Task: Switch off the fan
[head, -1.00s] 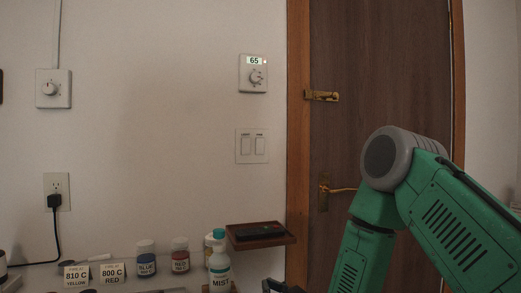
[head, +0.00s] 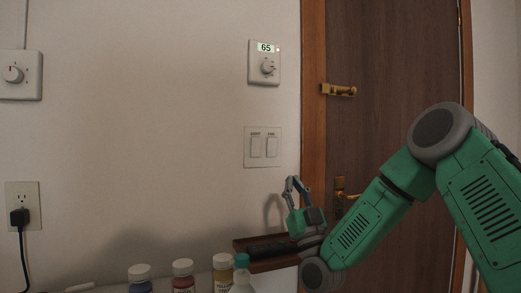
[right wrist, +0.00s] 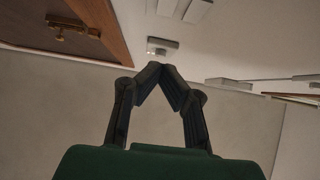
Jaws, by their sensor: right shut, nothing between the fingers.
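A white wall plate (head: 262,147) with two rocker switches, left (head: 256,147) and right (head: 271,146), is beside the door frame in the head view. Small labels stand above the rockers, too small to read surely. No fan shows. My right gripper (head: 291,181) is just below and to the right of the plate, fingers pointing up, apart from the plate in the picture. In the right wrist view my right gripper (right wrist: 158,72) has its fingertips together with nothing between them. My left gripper is out of view.
A dial with a "65" display (head: 265,63) is above the plate; another dial (head: 14,74) is at left. The brown door (head: 385,60) has a brass latch (head: 338,90). A small shelf (head: 240,247) and several bottles (head: 183,275) stand below. The wall left of the plate is clear.

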